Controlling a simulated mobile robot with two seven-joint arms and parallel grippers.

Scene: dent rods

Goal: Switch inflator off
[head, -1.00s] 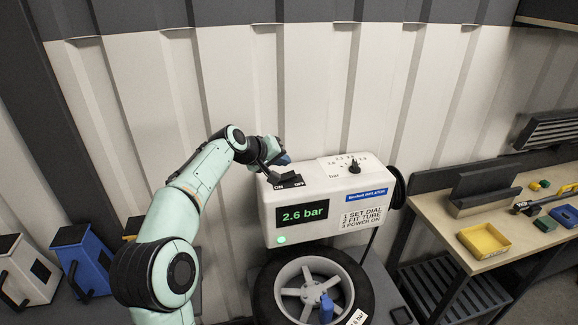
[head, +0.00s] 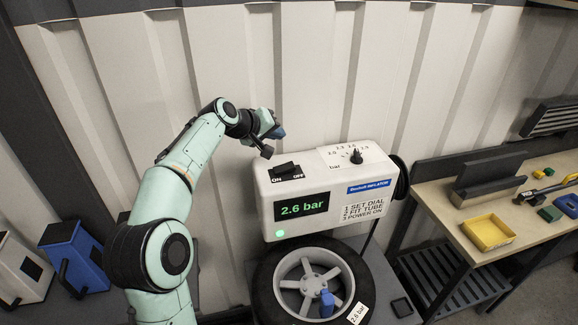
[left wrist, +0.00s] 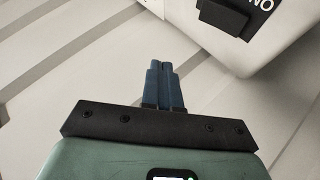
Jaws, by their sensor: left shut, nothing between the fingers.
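The white inflator box (head: 345,212) stands behind the tire. Its display (head: 301,206) is lit and reads 2.6 bar, and a green light (head: 280,233) glows below it. The black rocker switch (head: 285,169) is on top at the left, between the labels ON and OFF; its tilt is hard to tell. My left gripper (head: 277,132) is above and behind the switch, apart from it. In the left wrist view its blue fingers (left wrist: 164,84) are together and empty, and the switch (left wrist: 223,14) shows at the upper right. My right gripper is not in view.
A black dial (head: 356,156) sits on the inflator's top right. The tire (head: 262,292) lies in front, with a blue piece (head: 326,303) at its rim. A workbench (head: 440,209) with a yellow tray (head: 488,233) is at right. A blue container (head: 78,255) is at left.

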